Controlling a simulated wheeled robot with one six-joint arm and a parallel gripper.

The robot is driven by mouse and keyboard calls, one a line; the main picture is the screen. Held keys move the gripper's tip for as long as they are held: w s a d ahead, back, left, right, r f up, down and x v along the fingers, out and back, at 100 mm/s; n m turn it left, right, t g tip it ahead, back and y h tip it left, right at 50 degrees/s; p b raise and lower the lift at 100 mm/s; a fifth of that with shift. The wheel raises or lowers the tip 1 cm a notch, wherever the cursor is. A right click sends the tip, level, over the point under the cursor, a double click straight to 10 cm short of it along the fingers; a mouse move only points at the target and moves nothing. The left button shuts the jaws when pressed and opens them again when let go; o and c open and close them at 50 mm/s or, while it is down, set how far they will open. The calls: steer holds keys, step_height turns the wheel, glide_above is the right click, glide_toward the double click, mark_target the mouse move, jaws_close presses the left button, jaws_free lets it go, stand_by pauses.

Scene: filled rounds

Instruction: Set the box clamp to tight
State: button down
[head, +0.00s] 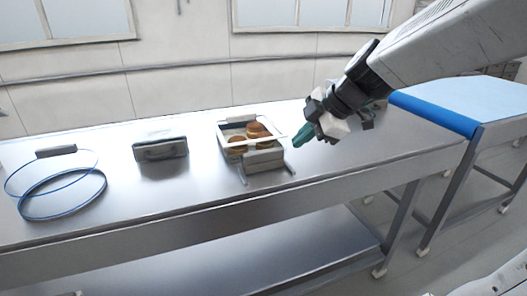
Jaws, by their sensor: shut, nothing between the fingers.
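An open box (222,134) with a pale rim stands on the metal table and holds brown filled rounds (256,130). A grey block with thin metal rods (264,161) sits against the front of the box and looks like the box clamp. Its setting is too small to read. My gripper (301,138) has teal fingers and reaches in from the upper right. Its fingers are shut and empty, just right of the box in the picture and apart from the clamp.
A grey case-like block (160,149) stands left of the box. A blue hoop of cable (62,194) with a dark grey block (56,151) lies at the far left. A blue-topped bench (450,105) stands at right. The table front (190,190) is clear.

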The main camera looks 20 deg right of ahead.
glide_toward(261, 163)
steer(key=f, duration=0.1)
steer(key=s+a+f, duration=0.1)
steer(key=s+f, duration=0.1)
steer(key=shift+s+a, duration=0.15)
steer(key=shift+a, duration=0.1)
steer(key=w, duration=0.3)
steer(key=shift+w+a+f, duration=0.1)
steer(key=shift+w+f, duration=0.1)
steer(key=shift+f, duration=0.1)
steer(key=shift+w, duration=0.5)
steer(key=w, duration=0.5)
steer(key=shift+w, duration=0.35)
steer(key=shift+r, duration=0.1)
